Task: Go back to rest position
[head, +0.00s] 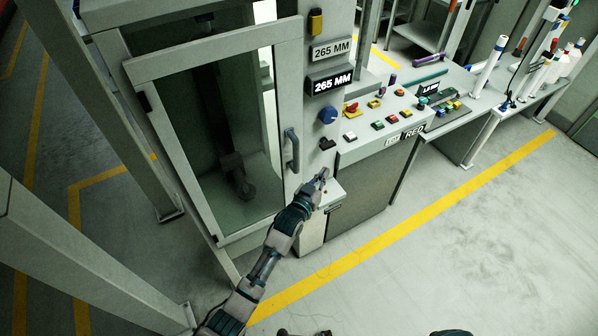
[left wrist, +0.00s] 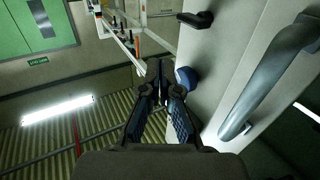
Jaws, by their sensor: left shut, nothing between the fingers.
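My left arm reaches up from the bottom of the head view. Its gripper (head: 322,178) is beside the grey machine, below the black lever (head: 327,144) and right of the door handle (head: 292,150). In the left wrist view the left gripper (left wrist: 156,88) has its fingertips together with nothing between them. The handle (left wrist: 280,75) and the lever (left wrist: 196,19) show to its right there, apart from the fingers. A blue knob (left wrist: 186,77) shows just behind the fingertips. My right gripper cannot be made out; only dark bits of my body show at the bottom edge of the head view.
The machine's glass door (head: 225,130) is closed. A control panel (head: 365,145) with coloured buttons stands to the right, then a workbench (head: 480,110) with tools and bottles. A grey post (head: 90,265) stands at lower left. The floor (head: 480,250) at right is clear.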

